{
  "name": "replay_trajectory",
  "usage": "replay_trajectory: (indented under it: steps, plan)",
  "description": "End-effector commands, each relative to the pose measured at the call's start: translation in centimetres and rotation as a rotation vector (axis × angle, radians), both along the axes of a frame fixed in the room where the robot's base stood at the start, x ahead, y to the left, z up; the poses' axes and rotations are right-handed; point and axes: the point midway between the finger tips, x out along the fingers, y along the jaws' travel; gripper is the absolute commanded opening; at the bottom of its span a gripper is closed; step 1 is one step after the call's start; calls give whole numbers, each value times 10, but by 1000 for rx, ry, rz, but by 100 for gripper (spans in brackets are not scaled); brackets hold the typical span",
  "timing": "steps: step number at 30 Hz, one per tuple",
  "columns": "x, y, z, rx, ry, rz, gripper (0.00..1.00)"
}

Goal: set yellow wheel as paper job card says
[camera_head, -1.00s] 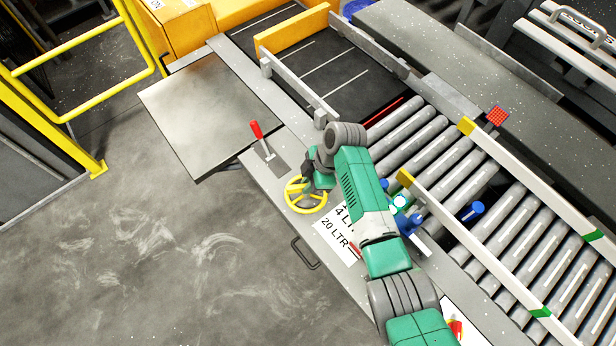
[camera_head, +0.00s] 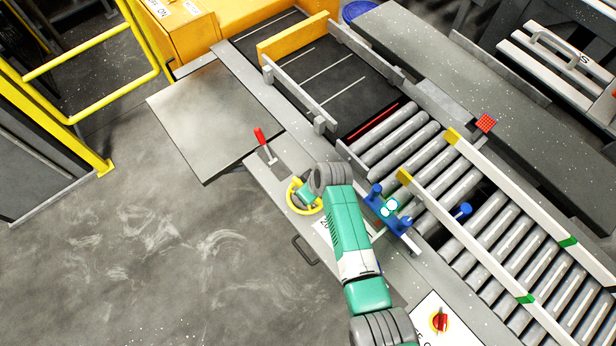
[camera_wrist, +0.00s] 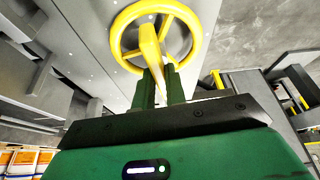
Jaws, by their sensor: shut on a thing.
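The yellow wheel (camera_head: 292,197) is on the grey bench at the left side of my arm, which partly covers it. In the wrist view the wheel (camera_wrist: 119,27) shows as a yellow rim with spokes. My gripper (camera_wrist: 160,78) is shut on a yellow handle-like part in front of the wheel's face.
A red-handled lever (camera_head: 261,139) stands on the bench just beyond the wheel. A roller conveyor (camera_head: 440,165) with white rails and a blue bracket (camera_head: 392,213) lie to the right. A red knob on a plate (camera_head: 439,321) is near the bottom. Open floor lies left.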

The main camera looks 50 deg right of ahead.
Motion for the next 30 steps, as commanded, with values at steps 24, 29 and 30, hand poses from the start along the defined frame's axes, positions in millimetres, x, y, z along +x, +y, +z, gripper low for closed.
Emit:
replay_trajectory:
  steps: [24, 29, 30]
  plan:
    - [2, 2, 2, -1, -3, -451, 0]
    - [2, 2, 2, 0, -3, -464, 0]
    - [2, 2, 2, -1, -3, -466, 0]
